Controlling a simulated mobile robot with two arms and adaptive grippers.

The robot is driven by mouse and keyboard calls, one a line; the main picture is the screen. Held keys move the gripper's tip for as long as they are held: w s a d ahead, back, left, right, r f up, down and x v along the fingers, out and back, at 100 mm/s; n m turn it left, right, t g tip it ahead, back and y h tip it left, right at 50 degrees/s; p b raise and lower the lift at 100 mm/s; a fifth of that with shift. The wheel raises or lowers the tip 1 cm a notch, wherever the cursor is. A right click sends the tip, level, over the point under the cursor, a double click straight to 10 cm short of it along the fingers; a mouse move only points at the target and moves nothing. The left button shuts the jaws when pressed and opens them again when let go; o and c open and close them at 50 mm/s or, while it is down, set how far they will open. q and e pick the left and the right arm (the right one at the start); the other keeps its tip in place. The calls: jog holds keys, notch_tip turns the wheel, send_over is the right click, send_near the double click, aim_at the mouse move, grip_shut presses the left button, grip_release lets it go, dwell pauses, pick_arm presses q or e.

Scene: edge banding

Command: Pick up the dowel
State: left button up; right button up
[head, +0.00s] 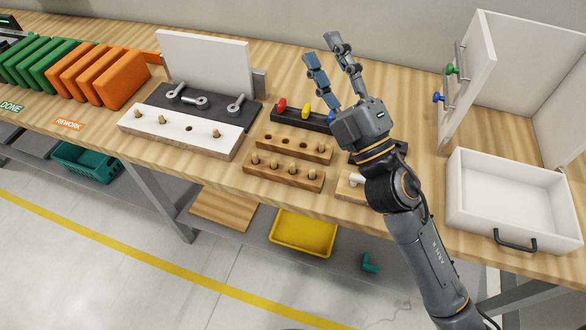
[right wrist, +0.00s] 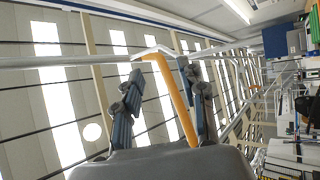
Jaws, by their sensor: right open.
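Several small wooden dowels (head: 274,164) stand upright in the front wooden rack (head: 285,179) in the head view. A second wooden rack (head: 290,148) behind it shows open holes and a peg at its right end. More dowels (head: 215,133) stand in the white board (head: 180,139) to the left, which also has an empty hole. My right gripper (head: 322,48) is raised over the back of the bench, fingers apart and empty, away from the dowels. Its open fingers also show in the right wrist view (right wrist: 162,78), against the ceiling. My left gripper is not in view.
A dark holder (head: 300,116) with red, yellow and blue handled items lies behind the racks, partly covered by my right arm. A white drawer box (head: 512,198) stands at right. Orange (head: 125,80) and green panels stand at left. A small wooden block (head: 350,187) sits beside my forearm.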

jog(key=s+a+r+n+g+y, duration=0.2)
jog(key=s+a+n+g+y, duration=0.2)
jog(key=a+n+g+y, duration=0.65)
notch_tip(320, 180, down, 2)
jog(key=s+a+f+n+g+h, duration=0.1)
jog(key=s+n+g+h, duration=0.15)
jog(key=n+g, duration=0.4)
jog(key=n+h, duration=0.9)
jog(key=h, duration=0.9)
send_near(294, 165)
jog(key=w+f+p, duration=0.1)
jog(key=w+a+f+g+p, duration=0.1)
jog(key=f, duration=0.1)
jog(key=shift+a, duration=0.1)
jog(key=p+x, duration=0.3)
jog(key=x, duration=0.2)
jog(key=shift+s+f, duration=0.1)
jog(key=shift+s, duration=0.1)
jog(key=shift+w+f, duration=0.1)
jog(key=shift+f, duration=0.15)
jog(key=c, duration=0.8)
